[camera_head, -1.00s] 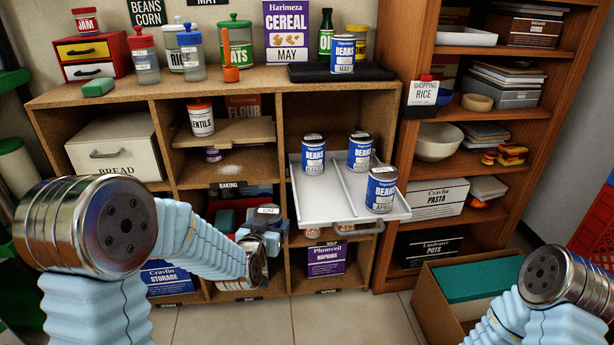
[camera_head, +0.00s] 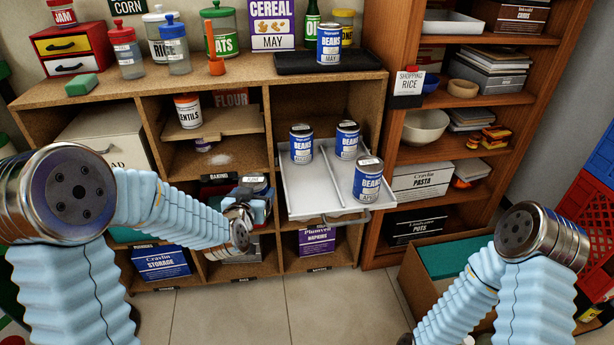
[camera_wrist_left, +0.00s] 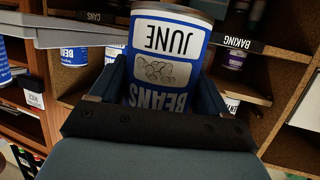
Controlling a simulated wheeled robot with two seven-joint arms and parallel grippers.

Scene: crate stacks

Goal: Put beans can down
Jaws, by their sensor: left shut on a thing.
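My left gripper (camera_wrist_left: 160,88) is shut on a blue beans can (camera_wrist_left: 165,45) marked JUNE, upside down in the left wrist view. In the head view this gripper (camera_head: 258,208) holds the can (camera_head: 255,184) in front of the lower shelves, just left of the pulled-out white tray (camera_head: 322,206). Three other beans cans stand upright on the tray: back left (camera_head: 301,144), back right (camera_head: 346,140) and front right (camera_head: 367,178). Another beans can (camera_head: 330,44), marked MAY, stands on the black mat (camera_head: 290,63) on the shelf top. My right gripper is out of view.
The front left of the tray is bare, beside a low divider (camera_head: 333,175). The tray handle (camera_head: 345,218) sticks out at the front. A BAKING label (camera_head: 217,177) marks the compartment to the left. An open cardboard box (camera_head: 425,285) stands on the floor at right.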

